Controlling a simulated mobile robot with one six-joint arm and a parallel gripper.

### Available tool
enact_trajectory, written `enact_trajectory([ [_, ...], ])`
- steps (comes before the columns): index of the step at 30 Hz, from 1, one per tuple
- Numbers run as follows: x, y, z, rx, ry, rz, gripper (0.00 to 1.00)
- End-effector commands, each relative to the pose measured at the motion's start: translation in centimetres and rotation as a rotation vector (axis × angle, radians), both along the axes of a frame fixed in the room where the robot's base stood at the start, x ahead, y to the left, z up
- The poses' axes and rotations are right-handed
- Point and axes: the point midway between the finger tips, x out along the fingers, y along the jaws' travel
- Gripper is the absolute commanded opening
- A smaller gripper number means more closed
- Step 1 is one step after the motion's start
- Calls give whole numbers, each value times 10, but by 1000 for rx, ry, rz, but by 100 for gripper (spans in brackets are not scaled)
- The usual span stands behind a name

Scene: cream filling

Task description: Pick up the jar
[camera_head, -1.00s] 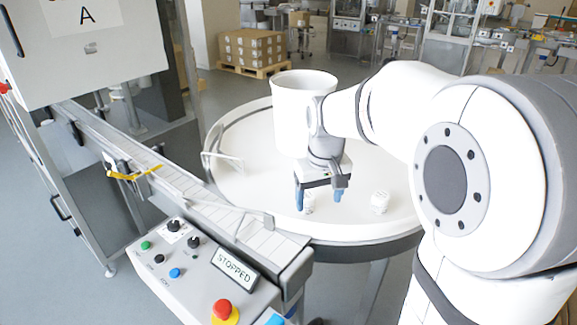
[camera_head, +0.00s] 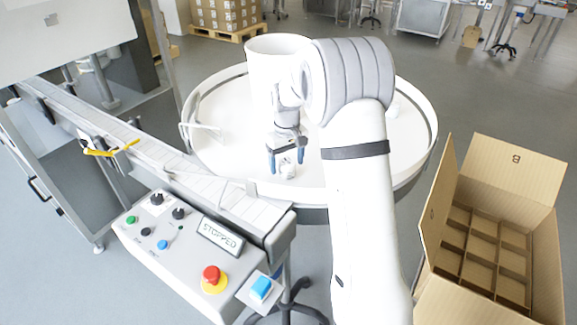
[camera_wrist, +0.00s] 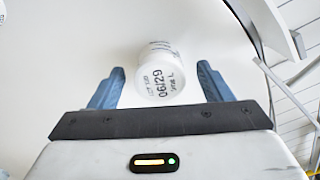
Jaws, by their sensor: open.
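A small white jar (camera_head: 288,170) with dark print stands on the round white table. My gripper (camera_head: 286,158) is open, with blue fingers pointing down at the jar. In the wrist view the two fingers (camera_wrist: 160,84) are spread, one on each side of the jar, with visible gaps on both sides. The jar's top is partly behind the gripper in the head view.
A large white drum (camera_head: 262,75) stands behind my gripper. The conveyor (camera_head: 150,155) and control box (camera_head: 190,240), reading "STOPPED", are left. An open divided carton (camera_head: 550,250) is at the right.

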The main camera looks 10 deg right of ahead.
Motion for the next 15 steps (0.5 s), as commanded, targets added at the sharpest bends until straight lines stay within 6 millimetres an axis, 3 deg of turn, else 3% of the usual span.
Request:
enact_trajectory([
  [6, 0, 0, -22, 0, 1, 0, 72],
  [13, 0, 0, -23, 0, -1, 0, 72],
  [15, 0, 0, -23, 0, -1, 1, 67],
])
